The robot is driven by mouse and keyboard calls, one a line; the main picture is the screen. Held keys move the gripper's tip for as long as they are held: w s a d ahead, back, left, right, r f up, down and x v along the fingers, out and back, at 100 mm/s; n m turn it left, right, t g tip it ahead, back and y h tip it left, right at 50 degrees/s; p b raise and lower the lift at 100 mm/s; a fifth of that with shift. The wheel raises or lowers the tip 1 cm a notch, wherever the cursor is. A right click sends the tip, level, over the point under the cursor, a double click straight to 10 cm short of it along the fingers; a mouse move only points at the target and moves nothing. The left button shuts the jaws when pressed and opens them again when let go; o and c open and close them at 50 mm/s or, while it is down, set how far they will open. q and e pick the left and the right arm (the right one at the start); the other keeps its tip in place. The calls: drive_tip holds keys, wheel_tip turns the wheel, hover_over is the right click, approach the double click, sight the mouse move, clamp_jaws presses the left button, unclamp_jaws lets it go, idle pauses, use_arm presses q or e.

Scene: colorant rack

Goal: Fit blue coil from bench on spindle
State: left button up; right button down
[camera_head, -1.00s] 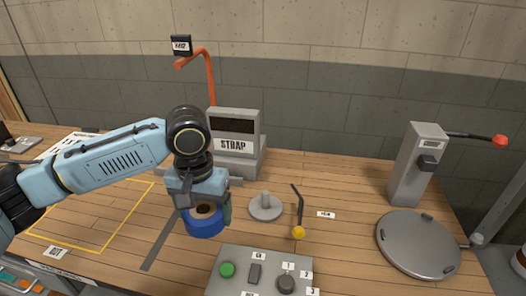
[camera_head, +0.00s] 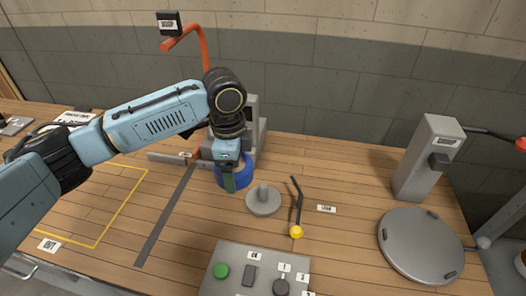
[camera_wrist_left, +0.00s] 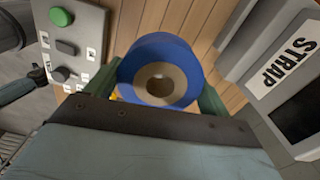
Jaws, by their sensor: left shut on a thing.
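My left gripper (camera_head: 229,182) is shut on the blue coil, a thick blue ring with a tan core. The coil (camera_head: 243,179) is held in front of the STRAP machine, just left of and behind the spindle. In the left wrist view the coil (camera_wrist_left: 158,45) sits between the green fingers, its dark centre hole facing the camera. The spindle (camera_head: 263,197) is a grey round base with a short upright post, bare and apart from the coil. My right gripper cannot be made out.
The STRAP machine (camera_head: 252,140) stands behind the coil, with an orange bent arm above. A yellow-knobbed lever (camera_head: 296,231) is right of the spindle. A control panel (camera_head: 249,267) lies in front, a grey turntable (camera_head: 420,245) at right. The yellow-outlined area at left is empty.

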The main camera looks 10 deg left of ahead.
sight(248, 159)
use_arm(q)
drive_tip(key=m, duration=0.2)
drive_tip(key=w+d+m, duration=0.1)
drive_tip(key=m, duration=0.1)
drive_tip(key=shift+d+r+p, duration=0.1)
drive_tip(key=shift+r+p, duration=0.05)
drive_tip(key=shift+p, duration=0.25)
drive_tip(key=m, duration=0.2)
drive_tip(key=w+d+m, duration=0.1)
drive_tip(key=m, duration=0.1)
drive_tip(key=m+p, duration=0.1)
drive_tip(key=m, duration=0.1)
drive_tip(key=shift+w+d+r+m, duration=0.1)
drive_tip(key=shift+w+d+m, duration=0.05)
drive_tip(key=shift+d+m, duration=0.15)
drive_tip(key=d+m, duration=0.1)
drive_tip(key=m, duration=0.3)
drive_tip(key=w+d+m+p, duration=0.1)
drive_tip(key=m, duration=0.3)
drive_tip(key=d+m+p, duration=0.1)
drive_tip(key=m, duration=0.3)
drive_tip(key=shift+w, duration=0.3)
use_arm(e)
drive_tip(key=r, duration=0.2)
drive_tip(key=w+r, duration=0.1)
drive_tip(key=r, duration=0.1)
drive_tip(key=shift+r, duration=0.25)
